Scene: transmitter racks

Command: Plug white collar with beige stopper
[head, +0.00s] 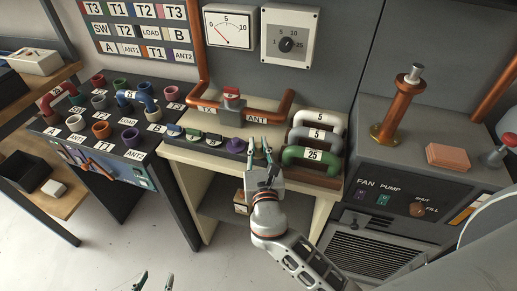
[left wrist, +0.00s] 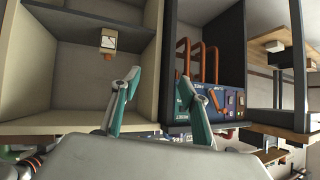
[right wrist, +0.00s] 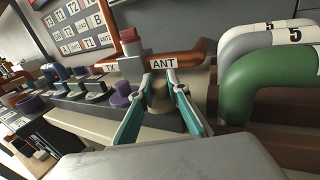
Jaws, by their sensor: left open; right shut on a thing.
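The white collar (head: 75,123) stands in the front row on the dark collar bench at the left, and its mouth looks empty. My right gripper (head: 261,147) is over the cream bench, at the right end of the stopper row, well to the right of the collar. In the right wrist view, its fingers (right wrist: 164,85) are shut on a beige stopper (right wrist: 158,95), partly hidden by the fingers. I cannot tell whether the stopper is clear of its seat. My left gripper (head: 156,281) is open and empty, low at the bottom edge; it also shows in the left wrist view (left wrist: 160,82).
Other collars, including an orange one (head: 101,130), and a blue bent pipe (head: 135,98) crowd the collar bench. A purple stopper (head: 236,145) sits beside my right gripper. A copper pipe (head: 285,105) runs behind it, and a green pipe (head: 310,154) stands right.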

